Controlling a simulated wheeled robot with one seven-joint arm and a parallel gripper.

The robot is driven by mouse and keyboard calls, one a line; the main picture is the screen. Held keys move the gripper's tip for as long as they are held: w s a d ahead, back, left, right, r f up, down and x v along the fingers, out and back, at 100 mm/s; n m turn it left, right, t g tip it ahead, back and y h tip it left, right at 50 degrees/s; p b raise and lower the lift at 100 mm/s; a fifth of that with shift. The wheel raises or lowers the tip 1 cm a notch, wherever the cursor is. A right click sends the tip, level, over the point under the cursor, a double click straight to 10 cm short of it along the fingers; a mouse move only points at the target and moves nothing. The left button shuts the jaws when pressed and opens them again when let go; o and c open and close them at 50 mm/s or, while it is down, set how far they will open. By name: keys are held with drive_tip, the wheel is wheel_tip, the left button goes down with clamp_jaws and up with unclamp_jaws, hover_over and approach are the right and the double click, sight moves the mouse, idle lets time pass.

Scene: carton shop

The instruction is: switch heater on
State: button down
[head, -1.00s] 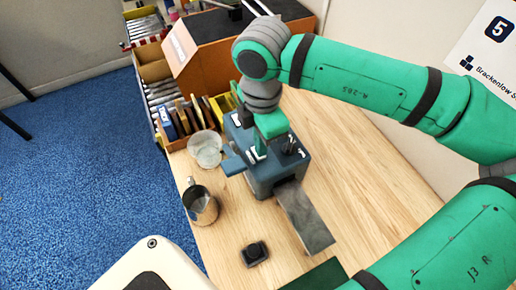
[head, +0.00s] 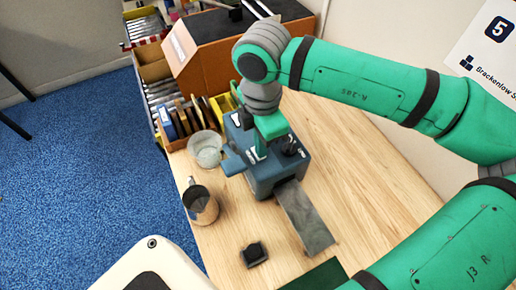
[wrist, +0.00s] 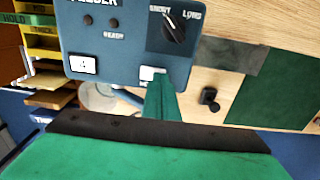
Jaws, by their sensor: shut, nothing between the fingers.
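A blue-grey machine (head: 265,183) stands on the wooden table; it also shows in the wrist view (wrist: 120,38). Its label is cut off at the top of the wrist view and seems to end in "EEDER". A small white part (wrist: 152,73) sits at the panel's lower edge. My gripper (head: 260,152) is shut and empty, its green tip (wrist: 160,90) at or over that white part. I cannot tell whether they touch. No part marked heater is readable.
A metal chute (head: 305,222) extends from the machine's front. A small black block (head: 254,254) lies in front. An orange-brown cabinet (head: 215,58) and upright folders stand behind.

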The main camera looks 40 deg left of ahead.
drive_tip(key=shift+f, duration=0.5)
idle(0.3)
wheel_tip(320, 180, up, 7)
idle(1.0)
idle(0.4)
